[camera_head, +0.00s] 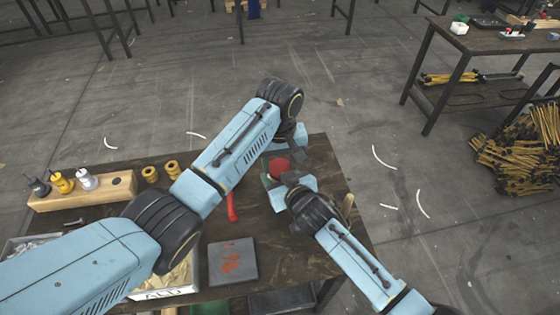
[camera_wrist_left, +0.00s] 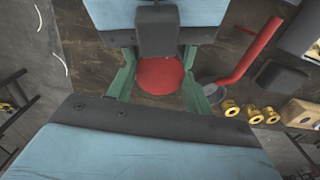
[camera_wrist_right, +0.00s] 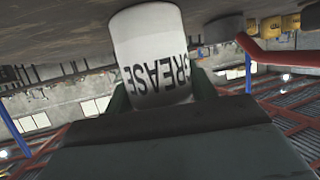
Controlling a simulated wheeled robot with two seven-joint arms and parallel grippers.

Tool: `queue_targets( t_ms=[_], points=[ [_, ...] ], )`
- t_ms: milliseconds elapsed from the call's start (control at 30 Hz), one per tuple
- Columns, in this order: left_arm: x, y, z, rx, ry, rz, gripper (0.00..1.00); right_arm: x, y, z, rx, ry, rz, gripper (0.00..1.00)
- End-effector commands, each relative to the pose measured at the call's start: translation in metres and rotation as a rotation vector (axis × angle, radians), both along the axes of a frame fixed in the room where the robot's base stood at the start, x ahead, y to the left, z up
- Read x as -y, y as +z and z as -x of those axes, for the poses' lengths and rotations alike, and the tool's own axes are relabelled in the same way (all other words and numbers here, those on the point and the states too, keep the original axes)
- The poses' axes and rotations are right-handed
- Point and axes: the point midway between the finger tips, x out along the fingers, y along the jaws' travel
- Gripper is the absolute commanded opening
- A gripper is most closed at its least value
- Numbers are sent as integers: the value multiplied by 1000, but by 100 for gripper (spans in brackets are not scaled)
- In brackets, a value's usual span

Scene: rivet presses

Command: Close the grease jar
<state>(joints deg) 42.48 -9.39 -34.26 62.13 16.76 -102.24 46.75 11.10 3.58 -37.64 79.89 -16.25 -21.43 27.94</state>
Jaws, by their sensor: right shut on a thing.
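The red lid (camera_head: 279,167) shows between my two grippers at the table's far right part. In the left wrist view the round lid (camera_wrist_left: 158,78) lies between the green fingers of my left gripper (camera_wrist_left: 158,92), which look apart from its sides. My right gripper (camera_wrist_right: 160,98) is shut on the white grease jar (camera_wrist_right: 155,50), with a green finger at each side. The jar's label is upside down in that rolled view. The jar's top is hidden behind the right gripper, so I cannot tell how the lid sits on it.
A red-handled tool (camera_head: 231,205) and a grey plate (camera_head: 233,261) lie nearby.

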Motion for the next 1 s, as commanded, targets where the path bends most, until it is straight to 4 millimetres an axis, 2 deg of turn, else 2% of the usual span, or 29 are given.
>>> queue_targets(
  t_ms=[167,433,733,767,900,1000],
  points=[
    [0,0,0,1,-11,0,23,0,-1,0,-1,0,0,0],
    [0,0,0,1,-262,0,23,0,-1,0,-2,0,1,0],
    [0,0,0,1,-284,0,23,0,-1,0,-2,0,1,0],
    [0,0,0,1,-284,0,54,0,-1,0,-2,0,1,0],
    [0,0,0,1,-283,0,72,0,-1,0,-2,0,1,0],
    [0,0,0,1,-283,0,72,0,-1,0,-2,0,1,0]
  ],
)
